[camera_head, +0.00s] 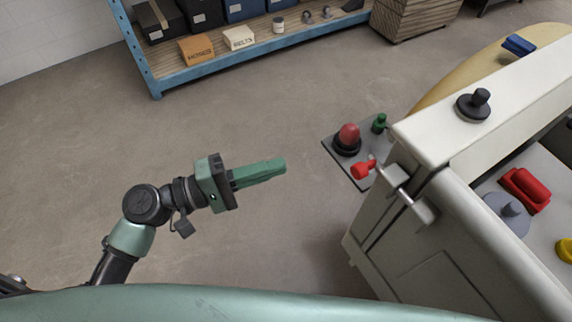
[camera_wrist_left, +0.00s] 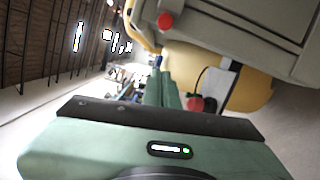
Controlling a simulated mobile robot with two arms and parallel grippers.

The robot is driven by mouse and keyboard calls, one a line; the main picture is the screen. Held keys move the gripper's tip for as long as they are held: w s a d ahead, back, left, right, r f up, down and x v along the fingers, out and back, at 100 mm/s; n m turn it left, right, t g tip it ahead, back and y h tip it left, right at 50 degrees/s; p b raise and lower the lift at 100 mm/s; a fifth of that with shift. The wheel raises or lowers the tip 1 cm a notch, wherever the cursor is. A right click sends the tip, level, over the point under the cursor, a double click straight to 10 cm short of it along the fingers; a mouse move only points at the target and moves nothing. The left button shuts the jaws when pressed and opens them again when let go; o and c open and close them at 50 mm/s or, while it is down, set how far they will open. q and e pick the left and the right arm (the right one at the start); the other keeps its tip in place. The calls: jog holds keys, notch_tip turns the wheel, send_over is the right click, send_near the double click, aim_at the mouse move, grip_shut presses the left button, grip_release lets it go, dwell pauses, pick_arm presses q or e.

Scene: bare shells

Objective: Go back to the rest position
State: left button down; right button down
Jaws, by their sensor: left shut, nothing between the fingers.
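My left gripper (camera_head: 262,173) is in the middle of the head view, over bare floor. Its green fingers lie together, shut, with nothing between them, and point right toward the machine. In the left wrist view the shut fingers (camera_wrist_left: 160,88) also show, pointing away from the camera. My right gripper is in neither view.
A pale machine (camera_head: 455,215) with a red-tipped handle (camera_head: 364,169) stands right of my left gripper. A dark plate (camera_head: 358,180) carries a red knob (camera_head: 348,138) and a green one (camera_head: 379,123). A blue shelf (camera_head: 155,85) with boxes stands behind. Floor between is clear.

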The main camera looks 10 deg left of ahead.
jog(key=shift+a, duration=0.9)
pick_arm(q)
jog(key=shift+f, duration=0.1)
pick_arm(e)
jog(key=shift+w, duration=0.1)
